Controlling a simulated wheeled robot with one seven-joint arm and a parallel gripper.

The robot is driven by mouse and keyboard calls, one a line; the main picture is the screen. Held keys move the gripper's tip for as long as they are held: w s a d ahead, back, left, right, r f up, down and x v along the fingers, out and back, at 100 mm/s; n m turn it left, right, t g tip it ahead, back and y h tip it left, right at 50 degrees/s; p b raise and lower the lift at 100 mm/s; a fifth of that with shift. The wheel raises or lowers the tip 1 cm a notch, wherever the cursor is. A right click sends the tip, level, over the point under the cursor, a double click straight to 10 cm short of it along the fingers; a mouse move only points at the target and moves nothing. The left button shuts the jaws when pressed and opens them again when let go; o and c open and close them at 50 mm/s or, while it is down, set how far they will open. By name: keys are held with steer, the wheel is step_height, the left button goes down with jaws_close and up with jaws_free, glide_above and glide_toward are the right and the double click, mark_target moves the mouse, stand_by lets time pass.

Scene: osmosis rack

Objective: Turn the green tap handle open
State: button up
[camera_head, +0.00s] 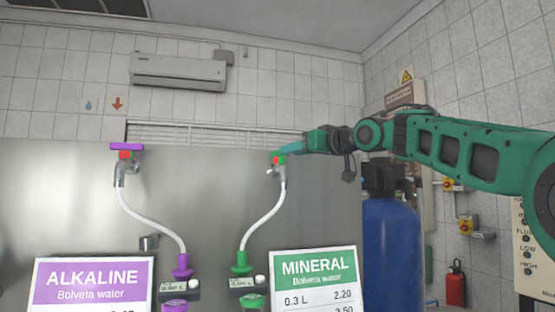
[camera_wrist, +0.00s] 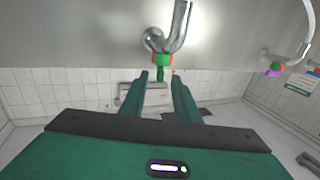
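The green tap handle (camera_wrist: 162,61) sits on the metal mineral tap, beside a red-orange part. In the wrist view, its narrow end lies just beyond and between the tips of my gripper (camera_wrist: 161,77). The fingers stand apart with a gap between them, and I see no clear contact. In the head view, my gripper (camera_head: 287,149) reaches in from the right at the height of the green handle (camera_head: 278,153). There the fingers cover part of the handle, and its exact angle is hard to tell. The tap body (camera_head: 280,171) hangs below it.
A second tap with a purple handle (camera_head: 127,146) is on the left; its handle lies level. White hoses run down from both taps. A mineral price sign (camera_head: 315,280) and an alkaline sign (camera_head: 92,287) stand in front. A blue tank (camera_head: 390,255) stands under my arm.

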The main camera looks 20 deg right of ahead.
mark_target(271, 155)
steer(key=x, duration=0.7)
steer(key=shift+w+a, duration=0.1)
steer(key=shift+w, duration=0.2)
jaws_close()
